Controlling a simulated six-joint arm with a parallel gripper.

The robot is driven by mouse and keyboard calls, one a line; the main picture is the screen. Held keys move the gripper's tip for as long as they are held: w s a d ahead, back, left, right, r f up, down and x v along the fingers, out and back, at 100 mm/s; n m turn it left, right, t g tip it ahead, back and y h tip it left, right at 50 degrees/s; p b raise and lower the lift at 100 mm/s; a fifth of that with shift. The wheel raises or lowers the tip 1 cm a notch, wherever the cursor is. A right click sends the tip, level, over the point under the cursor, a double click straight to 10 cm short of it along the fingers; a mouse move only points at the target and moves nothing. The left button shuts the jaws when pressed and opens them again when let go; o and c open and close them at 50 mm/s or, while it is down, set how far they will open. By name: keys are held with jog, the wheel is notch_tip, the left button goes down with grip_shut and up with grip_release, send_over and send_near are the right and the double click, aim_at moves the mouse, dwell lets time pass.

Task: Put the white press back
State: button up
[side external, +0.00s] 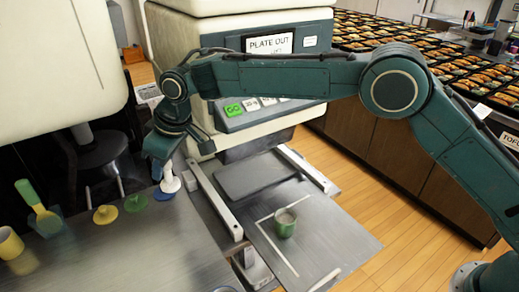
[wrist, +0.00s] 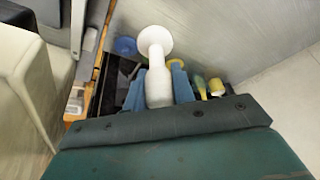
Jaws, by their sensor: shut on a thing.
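The white press (side external: 171,184) is in my gripper (side external: 168,168), at the right edge of the grey metal counter in the side view. In the wrist view the white press (wrist: 158,84) has its handle between the two blue fingers of my gripper (wrist: 157,82), which is shut on it. Its round white disc points away from my gripper. I cannot tell whether the disc touches the counter. A yellow press (side external: 105,214) and a green press (side external: 136,202) stand in a row on the counter, left of the white one.
The counter's front part is mostly clear.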

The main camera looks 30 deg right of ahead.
jog(key=shift+f, duration=7.15)
jog(key=shift+f, duration=0.15)
jog(key=o, duration=0.9)
jog(key=shift+v, duration=6.15)
